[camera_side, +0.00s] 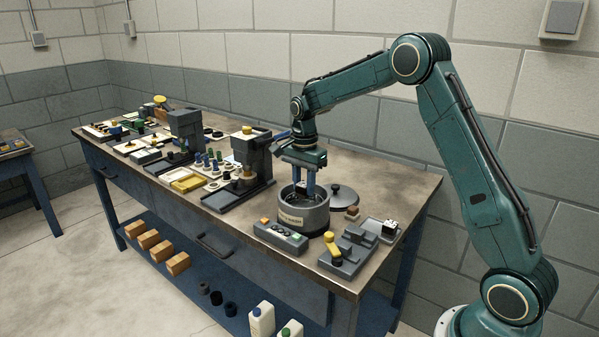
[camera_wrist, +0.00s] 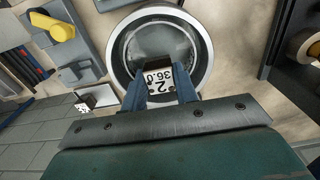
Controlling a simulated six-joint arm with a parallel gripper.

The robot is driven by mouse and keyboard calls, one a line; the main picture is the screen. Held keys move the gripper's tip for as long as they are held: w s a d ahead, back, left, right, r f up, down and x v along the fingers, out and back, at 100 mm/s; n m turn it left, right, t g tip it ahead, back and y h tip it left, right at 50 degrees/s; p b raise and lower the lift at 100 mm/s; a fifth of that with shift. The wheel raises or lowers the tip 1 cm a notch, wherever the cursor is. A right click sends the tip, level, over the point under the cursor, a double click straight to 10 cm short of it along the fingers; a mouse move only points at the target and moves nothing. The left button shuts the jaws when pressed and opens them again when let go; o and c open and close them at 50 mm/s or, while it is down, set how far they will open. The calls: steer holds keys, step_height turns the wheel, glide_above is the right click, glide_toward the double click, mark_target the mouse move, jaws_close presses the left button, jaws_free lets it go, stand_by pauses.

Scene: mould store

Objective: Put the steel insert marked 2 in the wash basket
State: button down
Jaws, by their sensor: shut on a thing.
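My gripper (camera_side: 304,191) is shut on a steel insert (camera_wrist: 158,79), whose white label reads 2 and 36.0. In the wrist view my gripper (camera_wrist: 160,92) has one finger on each side of the insert. A round grey pot (camera_side: 301,219) with a pale label stands under my gripper, and it also shows in the wrist view (camera_wrist: 203,45). The fingertips and insert are at the pot's open mouth. I cannot tell how far below the rim they reach. A separate wash basket is not clear; the inside of the pot is mostly hidden in the side view.
A dark round lid (camera_side: 343,197) lies behind the pot. A control box (camera_side: 280,237) stands in front, and a grey fixture with a yellow handle (camera_side: 332,246) stands to the right. A dark press (camera_side: 250,160) and several small parts stand to the left.

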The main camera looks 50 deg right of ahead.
mark_target(304, 183)
steer(key=shift+f, duration=3.55)
steer(key=shift+f, duration=0.1)
steer(key=c, duration=1.1)
jaws_free()
step_height(304, 183, up, 12)
steer(key=shift+f, duration=0.2)
steer(key=shift+r, duration=0.35)
